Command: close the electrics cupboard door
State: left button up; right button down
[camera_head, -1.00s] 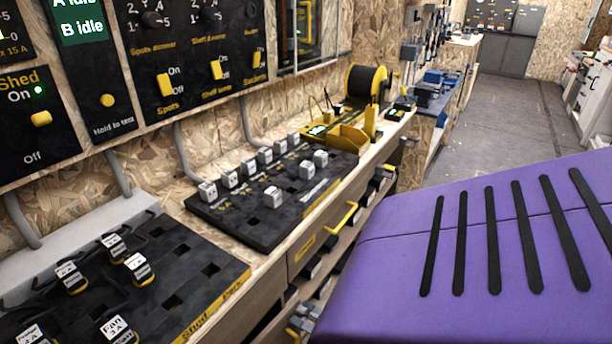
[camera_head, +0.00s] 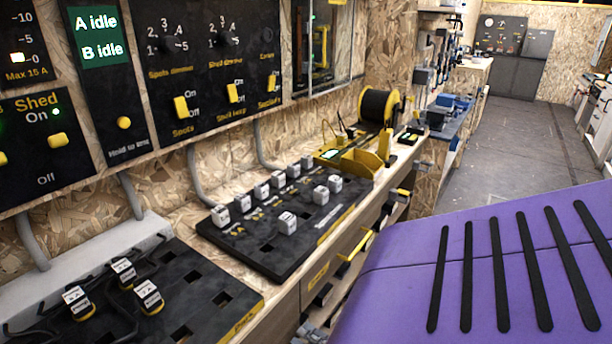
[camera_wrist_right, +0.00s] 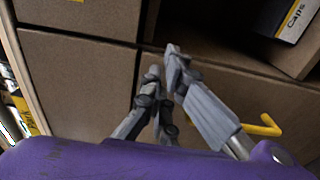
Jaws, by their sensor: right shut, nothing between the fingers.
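No panel in view is clearly marked as the electrics cupboard door. A glazed panel (camera_head: 322,48) with a pale frame is on the wall at upper middle in the head view; I cannot tell whether it is open. Below the bench are wooden fronts, one with a yellow handle (camera_head: 350,246), and open shelf spaces. My right gripper (camera_wrist_right: 165,62) is shut and empty in the right wrist view, before brown wooden fronts (camera_wrist_right: 75,80). A yellow handle (camera_wrist_right: 258,126) is right of its fingers, apparently not held. In the head view the right gripper is mostly hidden. My left gripper is not in view.
A black board (camera_head: 265,250) with several white-topped blocks lies on the bench, with a yellow reel (camera_head: 380,112) behind it. Black switch panels (camera_head: 205,70) cover the wall. Grey floor (camera_head: 500,150) is clear at the right.

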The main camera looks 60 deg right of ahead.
jog(key=s+a, duration=0.1)
jog(key=s, duration=1)
jog(key=shift+s, duration=0.4)
jog(key=shift+a, duration=0.1)
pick_arm(q)
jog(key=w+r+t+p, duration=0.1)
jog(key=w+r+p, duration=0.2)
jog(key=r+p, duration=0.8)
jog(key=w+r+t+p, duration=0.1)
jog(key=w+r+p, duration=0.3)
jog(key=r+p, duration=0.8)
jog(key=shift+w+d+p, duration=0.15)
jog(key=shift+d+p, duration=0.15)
jog(key=shift+p, duration=0.6)
pick_arm(e)
jog(key=s+a+r+m+g+y, duration=0.1)
jog(key=a+r+m+g, duration=0.3)
jog(key=a+r+m, duration=0.4)
jog(key=s+a+r+m+g+y, duration=0.1)
jog(key=s+a+r+m+g, duration=0.2)
jog(key=a, duration=1.4)
notch_tip(320, 180, up, 8)
jog(key=m+g, duration=0.2)
jog(key=m, duration=0.3)
jog(key=shift+f, duration=0.15)
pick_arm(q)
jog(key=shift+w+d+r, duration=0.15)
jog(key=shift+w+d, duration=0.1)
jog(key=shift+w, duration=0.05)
